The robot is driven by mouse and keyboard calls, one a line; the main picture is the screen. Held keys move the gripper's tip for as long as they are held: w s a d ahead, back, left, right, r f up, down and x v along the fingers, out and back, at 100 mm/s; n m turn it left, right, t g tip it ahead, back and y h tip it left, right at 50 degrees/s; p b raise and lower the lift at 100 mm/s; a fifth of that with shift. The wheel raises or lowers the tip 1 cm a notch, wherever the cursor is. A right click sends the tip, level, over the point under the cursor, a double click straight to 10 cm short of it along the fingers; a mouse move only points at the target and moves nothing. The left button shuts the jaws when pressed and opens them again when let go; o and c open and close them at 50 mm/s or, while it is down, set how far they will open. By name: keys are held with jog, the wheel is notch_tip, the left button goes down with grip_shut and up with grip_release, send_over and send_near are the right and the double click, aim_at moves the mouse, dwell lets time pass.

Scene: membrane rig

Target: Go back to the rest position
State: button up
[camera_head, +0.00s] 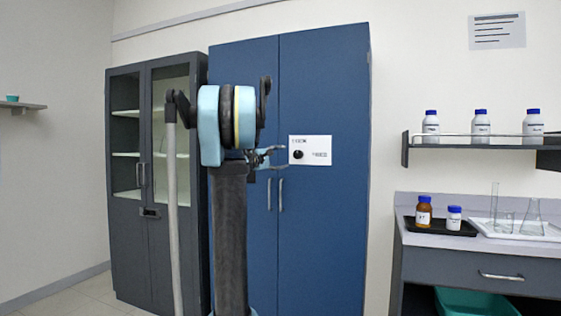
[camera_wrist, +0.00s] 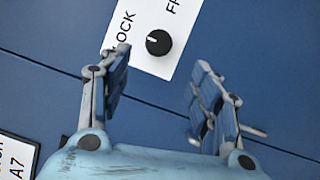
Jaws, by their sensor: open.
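My gripper (camera_wrist: 163,75) is open and empty in the wrist view, its two fingers spread wide apart. The head view also shows it (camera_head: 279,157), small and side-on, in front of the blue cabinet (camera_head: 323,240). A black round knob (camera_wrist: 159,42) sits on a white lettered plate (camera_wrist: 178,22) beyond the fingertips. The gap between the fingers opens toward the knob, and neither finger appears to touch it. In the head view the knob (camera_head: 298,154) and its plate (camera_head: 320,150) are just right of the gripper.
A dark glass-door cabinet (camera_head: 127,235) stands left of the blue one. At right are a wall shelf (camera_head: 470,144) with white bottles and a bench (camera_head: 450,242) with a black tray (camera_head: 455,231), a white tray (camera_head: 545,238) and glassware. A green bin (camera_head: 470,303) is below.

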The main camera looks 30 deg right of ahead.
dwell(0.4)
jog(key=s+a+f+m+g+y, duration=0.1)
jog(key=s+a+f+y, duration=0.7)
jog(key=s+a+f, duration=1.1)
jog(key=s+a+f+m+g+y, duration=0.2)
jog(key=s+a+f+y, duration=0.7)
jog(key=s+a+f, duration=1)
notch_tip(320, 180, down, 7)
jog(key=a+m, duration=0.2)
jog(key=a, duration=0.1)
jog(key=shift+s+g+y, duration=0.3)
jog(key=shift+s, duration=0.05)
jog(key=shift+w+d, duration=0.1)
jog(key=shift+w+f, duration=0.1)
jog(key=shift+w, duration=0.25)
